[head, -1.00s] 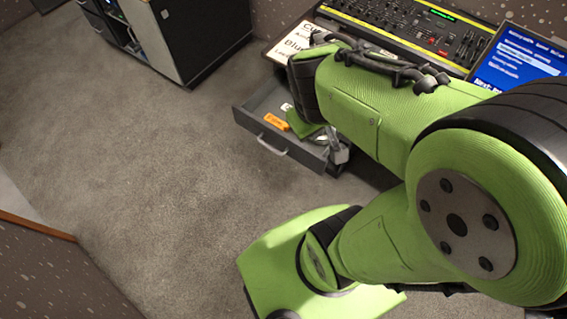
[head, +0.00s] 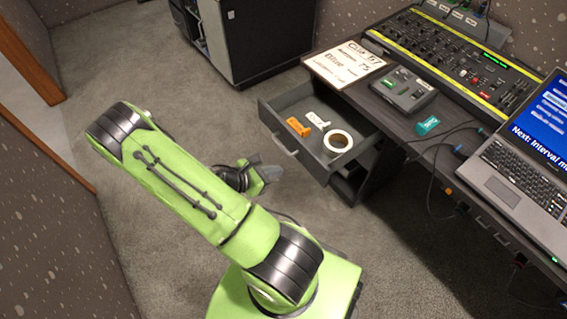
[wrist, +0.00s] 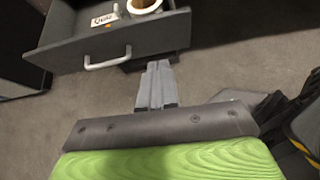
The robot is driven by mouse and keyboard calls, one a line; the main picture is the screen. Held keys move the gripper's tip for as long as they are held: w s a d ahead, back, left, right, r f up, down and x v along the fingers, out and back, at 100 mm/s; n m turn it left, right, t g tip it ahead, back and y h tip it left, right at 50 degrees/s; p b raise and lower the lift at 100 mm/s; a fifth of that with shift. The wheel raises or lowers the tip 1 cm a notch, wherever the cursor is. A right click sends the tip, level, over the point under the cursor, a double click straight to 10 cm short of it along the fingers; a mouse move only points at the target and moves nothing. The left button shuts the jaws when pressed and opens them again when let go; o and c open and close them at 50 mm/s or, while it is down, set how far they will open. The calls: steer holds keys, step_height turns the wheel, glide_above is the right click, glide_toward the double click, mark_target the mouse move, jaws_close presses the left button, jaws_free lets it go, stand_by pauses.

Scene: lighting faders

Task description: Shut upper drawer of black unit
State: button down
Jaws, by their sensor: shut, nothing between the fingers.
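The upper drawer (head: 319,153) of the dark unit (head: 367,187) under the desk is pulled well out in the head view. Its front panel and pale bar handle (head: 285,145) face the open floor. Inside lie an orange item (head: 298,127), a white label (head: 318,120) and a tape roll (head: 338,142). My gripper (head: 272,173) is shut and empty, low in front of the drawer. In the wrist view its fingertips (wrist: 158,64) point toward the lower right part of the drawer front (wrist: 160,42), right of the handle (wrist: 108,60). I cannot tell if they touch.
The desk above holds a mixing console (head: 455,50), a small control box (head: 404,90), a sign (head: 345,65) and a laptop (head: 530,145). Cables hang at the desk's front edge. Another dark cabinet (head: 265,45) stands at the back. The carpet (head: 150,75) left of the drawer is clear.

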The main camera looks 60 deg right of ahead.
steer(key=b, duration=0.3)
glide_toward(314, 158)
step_height(314, 158, down, 4)
steer(key=d, duration=0.1)
steer(key=s+d, duration=0.1)
steer(key=d, duration=0.1)
steer(key=s+d, duration=0.1)
steer(key=shift+d+b, duration=0.2)
steer(key=shift+b, duration=0.15)
steer(key=shift+s+d+r+n, duration=0.1)
steer(key=shift+s+d+n, duration=0.05)
steer(key=shift+d+n, duration=0.15)
